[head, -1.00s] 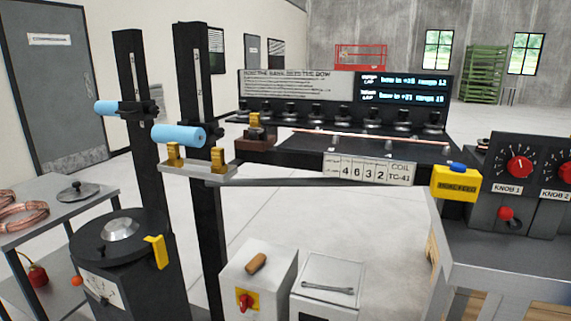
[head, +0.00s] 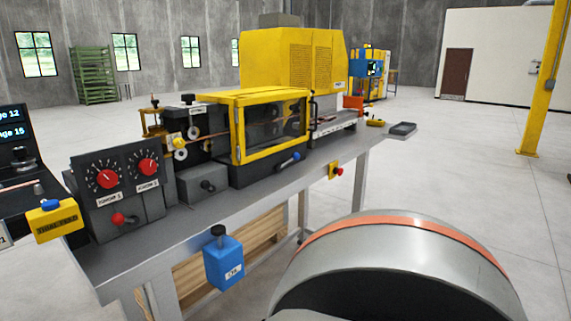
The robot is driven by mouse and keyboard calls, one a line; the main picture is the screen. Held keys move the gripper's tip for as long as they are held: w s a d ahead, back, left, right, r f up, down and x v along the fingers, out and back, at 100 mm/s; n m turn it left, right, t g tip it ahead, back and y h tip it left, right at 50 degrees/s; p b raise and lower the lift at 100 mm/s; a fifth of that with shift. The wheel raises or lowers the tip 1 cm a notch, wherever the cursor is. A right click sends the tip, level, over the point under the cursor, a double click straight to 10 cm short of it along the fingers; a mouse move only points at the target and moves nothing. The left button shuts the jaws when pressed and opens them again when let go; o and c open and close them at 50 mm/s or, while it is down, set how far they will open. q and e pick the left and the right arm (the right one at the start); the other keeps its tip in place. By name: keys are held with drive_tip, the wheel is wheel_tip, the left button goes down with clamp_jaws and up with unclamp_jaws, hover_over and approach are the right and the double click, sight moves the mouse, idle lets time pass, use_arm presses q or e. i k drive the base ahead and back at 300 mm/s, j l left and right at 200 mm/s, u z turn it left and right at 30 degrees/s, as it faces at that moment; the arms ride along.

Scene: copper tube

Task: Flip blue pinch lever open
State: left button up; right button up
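A blue handle (head: 290,158) sticks out at the lower front edge of the yellow-framed guard box (head: 270,125) on the bench. It is the most lever-like blue part in view, but I cannot tell whether it is the pinch lever or how it is set. Small white rollers (head: 180,154) show left of the guard box, with a thin copper tube (head: 212,134) running beside them. A blue box with a black knob (head: 223,262) hangs at the bench's front edge. A yellow box with a blue button (head: 52,218) is at the far left. Neither gripper is in view.
The grey bench (head: 150,245) carries a panel with two red knobs (head: 118,185) and a small grey box (head: 203,184). A red button on a yellow plate (head: 335,171) sits on its front edge. A yellow post (head: 541,90) stands right. Open floor (head: 450,180) lies right of the bench.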

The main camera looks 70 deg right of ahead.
sight(295, 156)
drive_tip(key=z, duration=2.25)
